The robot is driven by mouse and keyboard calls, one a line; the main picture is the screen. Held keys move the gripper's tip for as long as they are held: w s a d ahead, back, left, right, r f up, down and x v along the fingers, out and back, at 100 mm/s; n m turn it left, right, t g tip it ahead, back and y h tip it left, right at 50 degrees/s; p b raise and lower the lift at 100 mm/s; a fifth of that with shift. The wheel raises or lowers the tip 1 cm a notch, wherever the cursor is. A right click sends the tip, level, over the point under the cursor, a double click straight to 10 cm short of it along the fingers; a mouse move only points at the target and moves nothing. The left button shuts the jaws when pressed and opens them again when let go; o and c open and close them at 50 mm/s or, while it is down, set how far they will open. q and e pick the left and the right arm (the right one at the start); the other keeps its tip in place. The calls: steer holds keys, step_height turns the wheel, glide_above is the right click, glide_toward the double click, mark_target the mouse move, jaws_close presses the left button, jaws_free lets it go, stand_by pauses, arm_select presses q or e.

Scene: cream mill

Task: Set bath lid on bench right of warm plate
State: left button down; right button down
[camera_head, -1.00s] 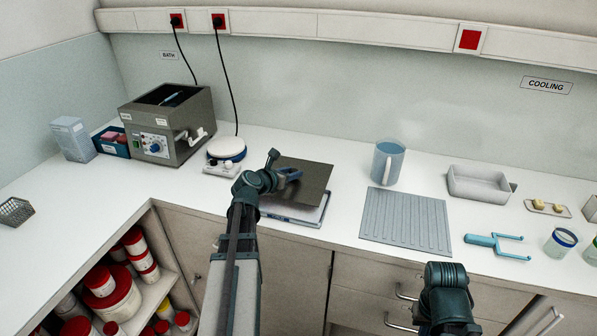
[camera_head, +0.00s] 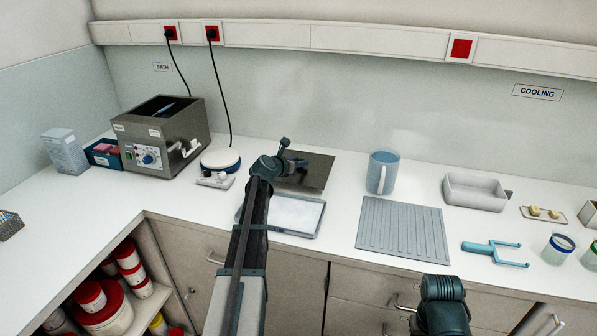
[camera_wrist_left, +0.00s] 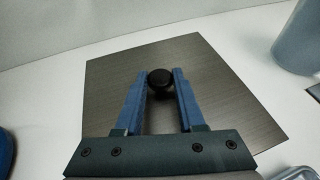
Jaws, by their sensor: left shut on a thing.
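The bath lid (camera_head: 318,172) is a dark flat square plate with a black knob (camera_wrist_left: 160,80). My left gripper (camera_head: 297,163) is shut on the knob; its blue fingers (camera_wrist_left: 160,88) flank it in the left wrist view. The lid is level, right of the warm plate (camera_head: 221,158), a round white-topped disc with a blue band. I cannot tell whether the lid touches the bench (camera_head: 340,185) or is just above it. The bath (camera_head: 165,140) is a grey box with an open top at the left. My right gripper's fingers are out of view; only its arm shows.
A shallow pale tray (camera_head: 295,214) lies in front of the lid. A blue mug (camera_head: 383,172) and a ribbed grey mat (camera_head: 403,228) are to its right. A small white piece (camera_head: 214,180) lies before the warm plate. The wall is behind.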

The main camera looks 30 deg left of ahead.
mark_target(298, 171)
arm_select(q)
steer(key=shift+f+b, duration=1.3)
steer(key=shift+f, duration=0.45)
steer(key=shift+s, duration=0.1)
steer(key=shift+f, duration=0.25)
steer(key=c, duration=0.5)
jaws_free()
steer(key=shift+r, duration=0.1)
steer(key=shift+r, duration=0.15)
steer(key=p+v, duration=0.4)
steer(key=v, duration=0.8)
steer(key=shift+p, duration=0.3)
steer(key=shift+r, duration=0.15)
